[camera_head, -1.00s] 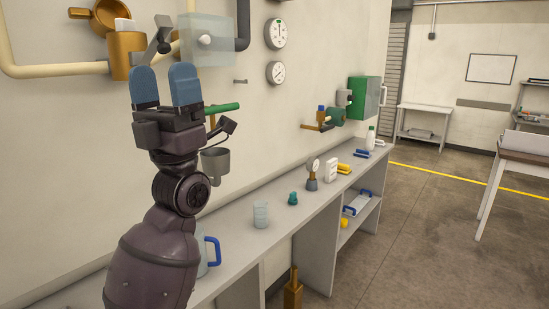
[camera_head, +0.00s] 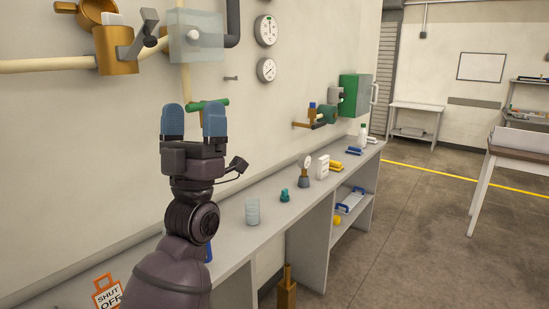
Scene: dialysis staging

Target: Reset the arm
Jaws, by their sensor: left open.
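My left gripper (camera_head: 194,122) points upward in front of the wall, left of the middle. Its two blue fingertips are apart, with nothing between them. Behind it is a green handle (camera_head: 209,105) on the wall piping, partly hidden by the fingers. A brass valve with a grey lever (camera_head: 118,56) is on the wall above and to the left, apart from the gripper. My right gripper is not in view.
A long grey bench (camera_head: 233,247) runs along the wall with a clear cup (camera_head: 252,211), a teal fitting (camera_head: 285,195) and a gauge (camera_head: 304,172). An orange "SHUT OFF" tag (camera_head: 108,293) shows at lower left. Open floor (camera_head: 425,235) lies right.

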